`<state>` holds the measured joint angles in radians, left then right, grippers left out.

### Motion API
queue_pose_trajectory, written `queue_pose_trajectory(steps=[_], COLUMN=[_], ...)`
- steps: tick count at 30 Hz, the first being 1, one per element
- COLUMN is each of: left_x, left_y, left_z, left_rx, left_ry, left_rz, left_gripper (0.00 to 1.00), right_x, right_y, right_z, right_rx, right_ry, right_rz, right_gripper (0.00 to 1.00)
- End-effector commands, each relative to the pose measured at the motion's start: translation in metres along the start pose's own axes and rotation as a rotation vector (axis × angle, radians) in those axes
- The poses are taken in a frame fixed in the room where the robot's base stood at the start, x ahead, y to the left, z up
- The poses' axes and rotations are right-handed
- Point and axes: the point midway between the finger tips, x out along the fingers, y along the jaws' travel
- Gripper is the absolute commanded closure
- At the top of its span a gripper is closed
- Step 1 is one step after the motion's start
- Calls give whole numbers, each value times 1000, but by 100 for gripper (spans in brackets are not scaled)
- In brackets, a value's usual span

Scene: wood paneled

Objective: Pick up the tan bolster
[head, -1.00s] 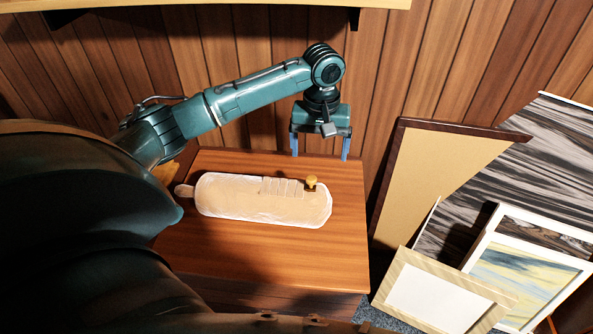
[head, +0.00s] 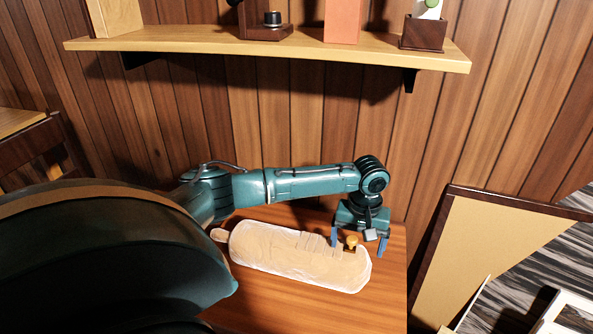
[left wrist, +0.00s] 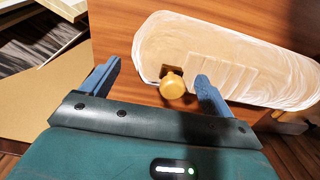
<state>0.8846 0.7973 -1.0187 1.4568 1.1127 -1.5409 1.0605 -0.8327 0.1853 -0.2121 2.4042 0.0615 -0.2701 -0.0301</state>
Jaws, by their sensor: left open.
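A long tan rounded piece with whitish edges, which I take for the tan bolster (head: 285,258), lies flat on the wooden table, with a short tan stub at its left end. It also shows in the left wrist view (left wrist: 205,45). A small mustard-yellow knob (head: 351,241) stands on its right end. My left gripper (head: 357,247) is open over that end, fingers pointing down. In the left wrist view the knob (left wrist: 173,86) appears between the two blue fingers, nearer the right one. I cannot tell whether they touch anything. My right gripper is not in view.
A wall shelf (head: 200,40) with several objects runs above and behind the table (head: 250,300). A dark-framed tan board (head: 485,250) and other frames lean at the right. The table's right edge is close to the gripper.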

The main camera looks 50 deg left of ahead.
Motion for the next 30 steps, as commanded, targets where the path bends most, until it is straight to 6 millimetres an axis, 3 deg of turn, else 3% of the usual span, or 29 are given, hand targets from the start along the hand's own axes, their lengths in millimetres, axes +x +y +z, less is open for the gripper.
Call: queue_pose_trajectory(steps=[3, 10, 30], left_x=[10, 10, 10], left_y=[0, 0, 0], left_z=[0, 0, 0], left_rx=[0, 1, 1], left_ry=[1, 1, 1], left_rz=[0, 0, 0], left_gripper=[13, 13, 68], right_x=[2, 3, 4], right_y=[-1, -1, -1], right_z=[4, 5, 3], right_rx=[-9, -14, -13], right_ry=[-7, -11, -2], right_rz=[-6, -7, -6], right_gripper=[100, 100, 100])
